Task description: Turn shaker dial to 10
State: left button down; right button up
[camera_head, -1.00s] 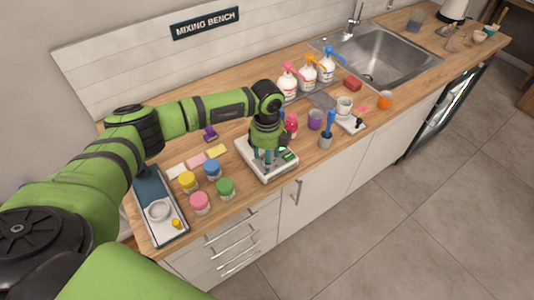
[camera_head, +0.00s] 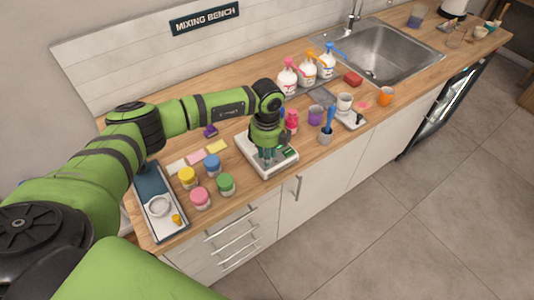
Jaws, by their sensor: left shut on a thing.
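The shaker (camera_head: 255,163) is a white, low, square device on the wooden counter in the head view, with a small green display (camera_head: 290,153) on its front right part. My left gripper (camera_head: 267,158) points down over the shaker, its fingers close together at the top face. It is shut on the shaker dial, which the fingers hide. The dial's number cannot be read. My right gripper does not show.
Several lidded jars, such as the yellow one (camera_head: 188,178), stand left of the shaker. A tray (camera_head: 182,236) lies at the far left. Pump bottles (camera_head: 308,74), a purple cup (camera_head: 315,115) and a sink (camera_head: 375,58) are to the right.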

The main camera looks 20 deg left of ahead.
pick_arm(q)
jog(key=m+b, duration=0.1)
jog(key=m, duration=0.1)
jog(key=m+b, duration=0.1)
jog(key=b, duration=0.1)
jog(key=shift+f+m, duration=0.2)
jog(key=shift+m, duration=0.2)
jog(key=m+b, duration=0.9)
jog(key=shift+r+m+b, duration=0.15)
jog(key=shift+m+b, duration=1.5)
jog(key=shift+m, duration=0.45)
jog(key=c, duration=1)
grip_release()
